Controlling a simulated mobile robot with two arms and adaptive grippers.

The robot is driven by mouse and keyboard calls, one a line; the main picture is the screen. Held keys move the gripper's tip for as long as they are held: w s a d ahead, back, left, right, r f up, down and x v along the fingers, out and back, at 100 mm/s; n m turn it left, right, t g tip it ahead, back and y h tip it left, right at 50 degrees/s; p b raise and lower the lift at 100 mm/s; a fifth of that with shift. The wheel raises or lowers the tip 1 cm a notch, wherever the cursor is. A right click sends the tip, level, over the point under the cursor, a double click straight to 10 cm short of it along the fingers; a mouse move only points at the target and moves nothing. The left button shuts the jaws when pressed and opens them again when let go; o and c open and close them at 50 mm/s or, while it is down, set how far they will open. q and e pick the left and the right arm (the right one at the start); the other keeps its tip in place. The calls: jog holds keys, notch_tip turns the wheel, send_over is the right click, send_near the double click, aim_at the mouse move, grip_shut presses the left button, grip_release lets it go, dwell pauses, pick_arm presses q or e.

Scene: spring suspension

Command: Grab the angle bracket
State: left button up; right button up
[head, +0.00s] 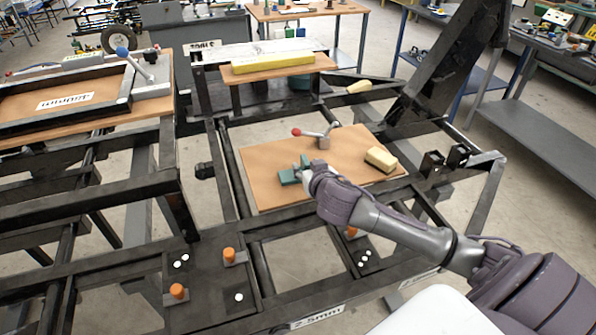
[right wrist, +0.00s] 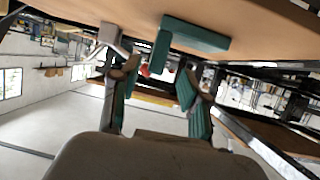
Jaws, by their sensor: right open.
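The green angle bracket (head: 288,178) lies on the wooden board (head: 255,160), with one flange flat and the other standing up. My right gripper (head: 303,172) is at the bracket's right side, low over the board, and partly covers it. The right wrist view looks along the board with the board at the top. There the bracket (right wrist: 197,34) hangs from it, its flange pointing between the two spread green-padded fingertips (right wrist: 158,75). The gripper is open; I cannot tell whether a finger touches the flange. My left gripper is not in view.
A toggle clamp with a red knob (head: 318,136) stands behind the bracket. A pale yellow block (head: 380,158) lies to the right on the board. Dark steel frame bars (head: 230,165) surround the board. Orange knobs (head: 229,255) stand on the frame nearer to me.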

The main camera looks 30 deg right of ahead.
jog(key=x, duration=0.4)
jog(key=shift+w+d+f, duration=0.1)
jog(key=shift+w+d, duration=0.05)
jog(key=shift+d, duration=0.15)
jog(key=shift+c, duration=0.5)
grip_shut()
